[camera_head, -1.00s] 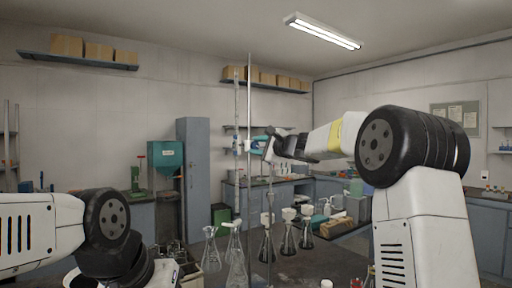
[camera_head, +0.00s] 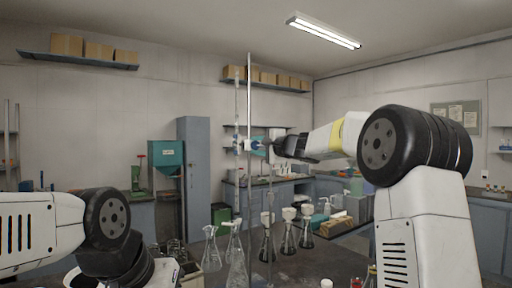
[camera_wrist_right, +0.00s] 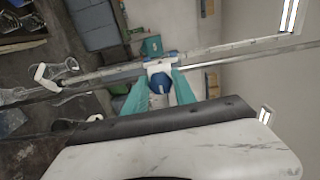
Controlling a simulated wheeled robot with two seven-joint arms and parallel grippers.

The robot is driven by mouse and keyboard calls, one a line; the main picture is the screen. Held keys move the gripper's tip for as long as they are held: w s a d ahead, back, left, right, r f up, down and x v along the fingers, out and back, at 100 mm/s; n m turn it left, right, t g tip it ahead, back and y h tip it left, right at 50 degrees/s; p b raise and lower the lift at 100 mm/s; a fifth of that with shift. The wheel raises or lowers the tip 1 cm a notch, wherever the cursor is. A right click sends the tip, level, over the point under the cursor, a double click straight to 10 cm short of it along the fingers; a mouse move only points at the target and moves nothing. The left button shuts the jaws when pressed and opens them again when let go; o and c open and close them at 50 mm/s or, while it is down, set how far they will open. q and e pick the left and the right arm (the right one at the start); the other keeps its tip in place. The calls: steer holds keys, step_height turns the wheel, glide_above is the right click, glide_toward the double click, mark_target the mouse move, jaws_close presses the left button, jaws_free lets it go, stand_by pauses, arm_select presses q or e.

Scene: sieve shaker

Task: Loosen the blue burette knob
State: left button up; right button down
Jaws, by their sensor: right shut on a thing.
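The blue burette knob (camera_wrist_right: 158,84) sits between the two teal fingers of my right gripper (camera_wrist_right: 157,90) in the right wrist view. It is on a white clamp body (camera_wrist_right: 160,66) beside the burette (camera_wrist_right: 215,51). In the head view my right gripper (camera_head: 258,146) reaches in from the right behind the thin metal stand rod (camera_head: 249,100). The upright burette (camera_head: 237,105) is just left of the rod. The right fingers are shut on the knob, which they mostly hide in the head view. Only my left arm's links show at lower left; its gripper is out of view.
Several glass flasks (camera_head: 236,262) stand on the dark bench around the stand's base. Behind are a teal hopper machine (camera_head: 166,155) and a tall grey cabinet (camera_head: 193,170). The air above the flasks is mostly clear.

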steer(key=shift+f, duration=0.1)
steer(key=c, duration=1.1)
jaws_free()
steer(key=shift+o, duration=0.2)
steer(key=shift+d, duration=0.1)
steer(key=v, duration=0.7)
steer(key=shift+s+d, duration=0.15)
steer(key=shift+s, duration=0.2)
